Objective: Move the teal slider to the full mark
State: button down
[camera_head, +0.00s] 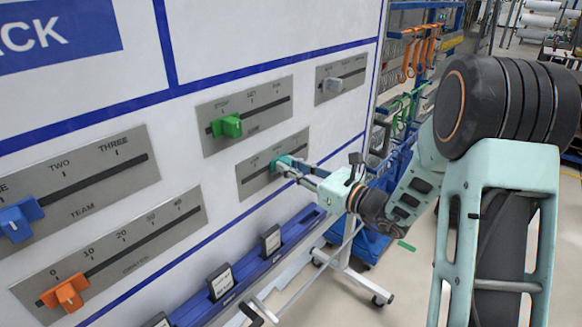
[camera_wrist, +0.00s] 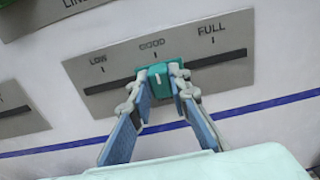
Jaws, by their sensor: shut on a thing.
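The teal slider (camera_wrist: 158,80) sits in the slot of a grey plate (camera_wrist: 110,105) marked LOW, GOOD and FULL in the wrist view. The slider is at the GOOD mark, left of FULL. My gripper (camera_wrist: 160,84) is shut on the slider, one finger on each side of it. In the head view my gripper (camera_head: 285,168) reaches the teal slider (camera_head: 277,164) from the right. The fingers and arm partly hide the right part of this plate (camera_head: 255,182) in the head view.
Other sliders share the white board: green (camera_head: 228,126) above, light grey (camera_head: 333,85) at upper right, blue (camera_head: 20,220) and orange (camera_head: 66,292) at left. A blue ledge (camera_head: 250,262) with dark holders runs below. A blue rack (camera_head: 400,130) stands right of the board.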

jog(key=w+d, duration=0.2)
jog(key=w+d+b, duration=0.1)
jog(key=w+d, duration=0.1)
jog(key=w, duration=0.1)
jog(key=shift+w+d, duration=0.15)
jog(key=shift+w, duration=0.05)
jog(key=shift+w+d+r, duration=0.1)
jog(key=shift+w+d, duration=0.2)
jog(key=shift+w, duration=0.1)
jog(key=c, duration=1.8)
grip_release()
jog(key=shift+w+d, duration=0.1)
jog(key=v, duration=1.2)
